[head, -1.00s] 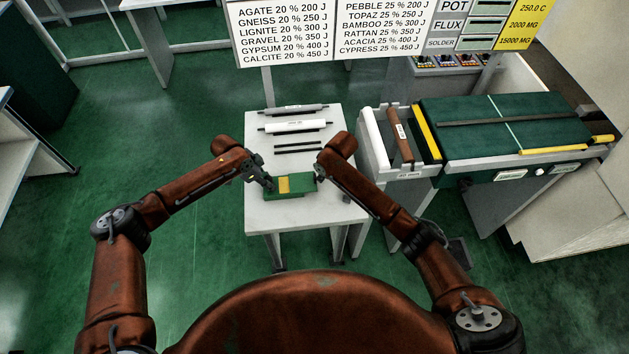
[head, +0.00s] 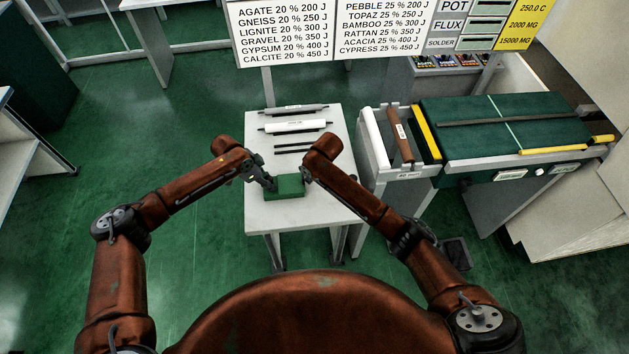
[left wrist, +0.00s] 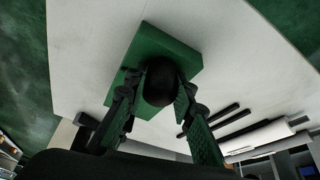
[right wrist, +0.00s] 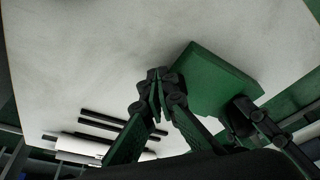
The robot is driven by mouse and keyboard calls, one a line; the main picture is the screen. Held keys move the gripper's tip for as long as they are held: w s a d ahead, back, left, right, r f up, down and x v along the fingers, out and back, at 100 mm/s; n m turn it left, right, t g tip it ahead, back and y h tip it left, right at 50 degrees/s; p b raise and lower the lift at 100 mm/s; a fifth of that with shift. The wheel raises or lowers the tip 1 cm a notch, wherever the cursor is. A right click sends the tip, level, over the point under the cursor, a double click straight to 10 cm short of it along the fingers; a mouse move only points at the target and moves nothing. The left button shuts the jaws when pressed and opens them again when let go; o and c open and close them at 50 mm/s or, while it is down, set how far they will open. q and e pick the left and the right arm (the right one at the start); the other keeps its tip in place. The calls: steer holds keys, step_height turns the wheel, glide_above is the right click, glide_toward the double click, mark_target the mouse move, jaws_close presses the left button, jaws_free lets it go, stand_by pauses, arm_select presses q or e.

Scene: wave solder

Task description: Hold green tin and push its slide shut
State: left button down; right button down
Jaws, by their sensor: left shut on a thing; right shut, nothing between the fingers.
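The green tin (head: 291,186) lies on the white table, its top all green with no yellow showing. The tin also fills the middle of the left wrist view (left wrist: 172,45) and right wrist view (right wrist: 212,80). My left gripper (head: 268,183) is shut on the tin at its left side, where a round black part (left wrist: 160,82) sits between the fingers. My right gripper (head: 306,182) is shut and empty at the tin's right side. Its closed fingertips (right wrist: 158,88) are close beside the tin; I cannot tell whether they touch.
Behind the tin lie two thin black bars (head: 294,147), a white roller (head: 296,126) and a grey roller (head: 295,109). A machine with a green top (head: 505,125) stands to the right of the white table (head: 265,215). The table's front is clear.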

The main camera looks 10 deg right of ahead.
arm_select(q)
steer(key=shift+s+d+f, duration=0.1)
steer(key=shift+s+d, duration=0.05)
arm_select(e)
steer(key=shift+a, duration=0.3)
steer(key=shift+d, duration=0.75)
arm_select(q)
steer(key=shift+a, duration=0.25)
arm_select(e)
step_height(320, 180, up, 7)
arm_select(q)
steer(key=c, duration=1.5)
jaws_free()
steer(key=shift+c, duration=0.2)
steer(key=shift+d, duration=0.1)
